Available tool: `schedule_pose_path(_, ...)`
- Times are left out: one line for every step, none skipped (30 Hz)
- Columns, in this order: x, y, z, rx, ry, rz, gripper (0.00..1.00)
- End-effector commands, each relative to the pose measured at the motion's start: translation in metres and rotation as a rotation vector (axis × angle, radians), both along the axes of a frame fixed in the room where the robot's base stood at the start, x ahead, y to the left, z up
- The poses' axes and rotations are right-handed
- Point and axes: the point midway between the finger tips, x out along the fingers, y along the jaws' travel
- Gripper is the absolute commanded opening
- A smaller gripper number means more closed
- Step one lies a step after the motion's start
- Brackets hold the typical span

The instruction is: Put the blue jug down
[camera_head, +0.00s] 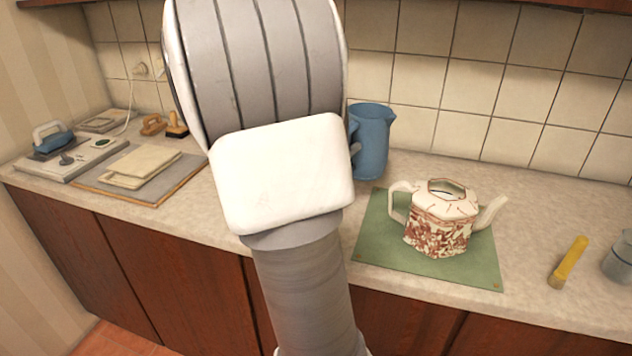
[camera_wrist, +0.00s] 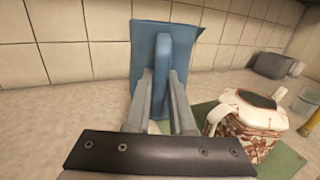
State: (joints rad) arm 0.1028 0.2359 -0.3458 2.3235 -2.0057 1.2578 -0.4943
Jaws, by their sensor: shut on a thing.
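The blue jug (camera_head: 373,140) is upright at the back of the counter, near the tiled wall and behind the left part of the green mat. In the wrist view, the jug (camera_wrist: 189,50) is straight ahead with its handle towards me. My gripper (camera_wrist: 162,82) is shut on the jug's handle, one finger on each side. In the head view my arm covers most of the gripper, and only a grey finger part shows at the handle. The jug's base is at about counter level; I cannot tell if it touches.
A red-and-white teapot (camera_head: 441,218) stands on the green mat (camera_head: 470,272), close to the jug's right. A yellow-handled tool (camera_head: 569,262) and a grey-blue vessel (camera_head: 621,258) are further right.

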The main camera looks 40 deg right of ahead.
Motion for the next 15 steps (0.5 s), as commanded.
schedule_pose_path(0.011, 0.003, -0.007, -0.007, -0.001, 0.0, 0.0)
schedule_pose_path(0.016, 0.005, -0.009, -0.008, -0.002, 0.001, 0.0)
schedule_pose_path(0.024, 0.008, -0.015, -0.007, -0.001, 0.001, 0.0)
schedule_pose_path(0.029, 0.011, -0.018, -0.007, -0.002, 0.002, 0.0)
schedule_pose_path(0.035, 0.012, -0.021, -0.007, -0.002, 0.001, 0.0)
schedule_pose_path(0.041, 0.015, -0.025, -0.007, -0.003, 0.0, 0.0)
schedule_pose_path(0.045, 0.016, -0.028, -0.008, -0.002, 0.0, 0.0)
schedule_pose_path(0.049, 0.018, -0.031, -0.007, -0.002, 0.0, 0.0)
schedule_pose_path(0.054, 0.02, -0.033, -0.008, -0.003, -0.002, 0.0)
schedule_pose_path(0.057, 0.021, -0.035, -0.008, -0.003, -0.002, 0.0)
schedule_pose_path(0.06, 0.022, -0.037, -0.008, -0.003, -0.002, 0.0)
schedule_pose_path(0.063, 0.023, -0.038, -0.008, -0.003, -0.002, 0.0)
schedule_pose_path(0.065, 0.024, -0.039, -0.008, -0.003, -0.002, 0.0)
schedule_pose_path(0.066, 0.024, -0.04, -0.007, -0.003, -0.003, 0.0)
schedule_pose_path(0.067, 0.025, -0.041, -0.007, -0.003, -0.003, 0.0)
